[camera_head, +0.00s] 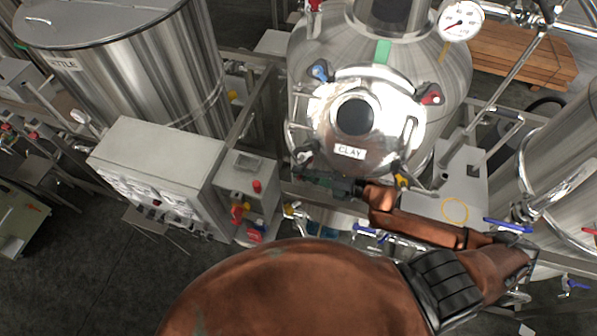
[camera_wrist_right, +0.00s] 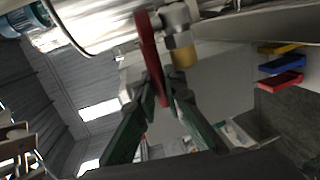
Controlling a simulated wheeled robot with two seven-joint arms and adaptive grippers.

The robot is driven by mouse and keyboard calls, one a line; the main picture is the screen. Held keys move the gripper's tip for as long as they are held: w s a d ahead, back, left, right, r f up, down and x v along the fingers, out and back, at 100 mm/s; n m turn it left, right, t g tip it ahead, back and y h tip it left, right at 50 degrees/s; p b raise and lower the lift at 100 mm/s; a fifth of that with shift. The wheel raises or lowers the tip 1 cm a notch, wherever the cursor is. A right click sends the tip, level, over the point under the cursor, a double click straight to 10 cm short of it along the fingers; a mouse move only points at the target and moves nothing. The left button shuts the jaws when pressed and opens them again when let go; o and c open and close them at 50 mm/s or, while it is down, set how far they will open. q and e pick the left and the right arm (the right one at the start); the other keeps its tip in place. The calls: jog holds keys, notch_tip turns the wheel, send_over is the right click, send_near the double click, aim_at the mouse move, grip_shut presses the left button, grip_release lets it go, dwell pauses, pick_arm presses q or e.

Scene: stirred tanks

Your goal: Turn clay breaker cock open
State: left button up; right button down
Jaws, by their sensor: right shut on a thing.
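The clay tank (camera_head: 455,85) is a shiny steel vessel with a round hatch labelled CLAY in the head view. My right gripper (camera_head: 308,178) reaches from the right to the tank's lower left side. In the right wrist view my right gripper (camera_wrist_right: 163,98) has its green fingers closed on a flat red cock handle (camera_wrist_right: 150,55). The handle stands lengthwise between the fingertips, beside a metal valve body with a brass-coloured end (camera_wrist_right: 183,55). In the head view the gripper and the clutter hide this cock. My left gripper is in neither view.
A grey control box (camera_head: 155,165) and a smaller box with red knobs (camera_head: 247,185) stand left of the gripper. A kettle tank (camera_head: 150,80) is behind them. Pipes and blue-handled valves (camera_head: 508,225) lie at right. Red, blue and yellow handles (camera_wrist_right: 280,82) show in the wrist view.

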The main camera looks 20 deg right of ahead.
jog(key=c, duration=2)
grip_release()
jog(key=shift+o, duration=0.2)
jog(key=v, duration=1.2)
jog(key=shift+d, duration=0.1)
